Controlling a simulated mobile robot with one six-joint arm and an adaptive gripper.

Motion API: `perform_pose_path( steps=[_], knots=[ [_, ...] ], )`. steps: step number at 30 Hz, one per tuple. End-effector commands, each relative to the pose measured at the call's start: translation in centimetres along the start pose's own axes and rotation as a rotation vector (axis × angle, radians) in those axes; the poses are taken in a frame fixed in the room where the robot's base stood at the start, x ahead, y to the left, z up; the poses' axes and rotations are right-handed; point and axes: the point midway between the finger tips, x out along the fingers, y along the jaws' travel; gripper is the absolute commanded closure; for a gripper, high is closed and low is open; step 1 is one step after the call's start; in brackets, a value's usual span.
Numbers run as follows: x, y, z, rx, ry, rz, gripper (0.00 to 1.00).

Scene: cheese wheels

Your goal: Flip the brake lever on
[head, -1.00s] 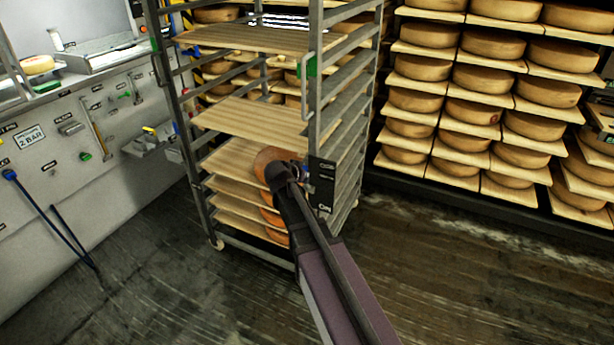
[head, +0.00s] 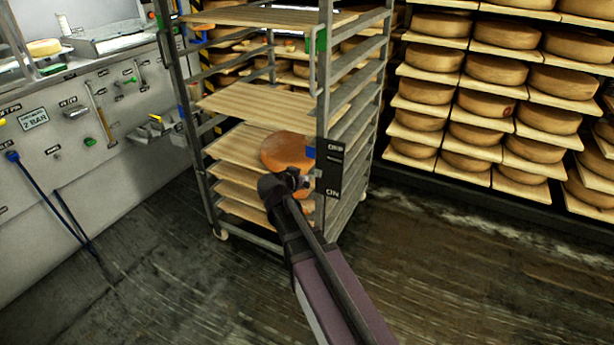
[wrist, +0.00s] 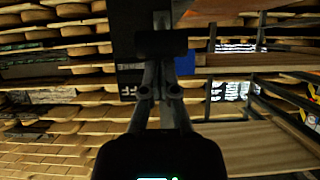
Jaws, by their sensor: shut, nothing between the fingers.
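The brake panel (head: 331,168) is a black plate on the rack's front right post, marked OFF at the top and ON at the bottom. A blue piece, seemingly the lever (head: 310,153), shows at its left edge, nearer the OFF end. It also shows in the wrist view (wrist: 185,64), to the right of my fingers. My gripper (head: 304,179) is shut and empty, just left of the panel and slightly below the blue piece. I cannot tell whether it touches the panel or lever. In the wrist view, the gripper hides part of the panel (wrist: 127,80).
The metal rack (head: 325,60) holds wooden boards, with an orange cheese wheel (head: 285,150) right behind my gripper. Shelves of cheese wheels (head: 480,105) stand at the right. A grey control wall (head: 60,160) is at the left. The floor in front is clear.

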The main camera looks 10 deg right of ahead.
Motion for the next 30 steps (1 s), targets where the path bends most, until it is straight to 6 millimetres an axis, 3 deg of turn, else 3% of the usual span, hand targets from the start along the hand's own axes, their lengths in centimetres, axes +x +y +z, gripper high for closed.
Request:
perform_pose_path(
  steps=[9,30],
  knots=[
    [0.0,0.1,1.5,0.003,-0.005,0.0,1.0],
    [-0.8,0.3,2.1,0.002,-0.006,0.002,1.0]
  ],
)
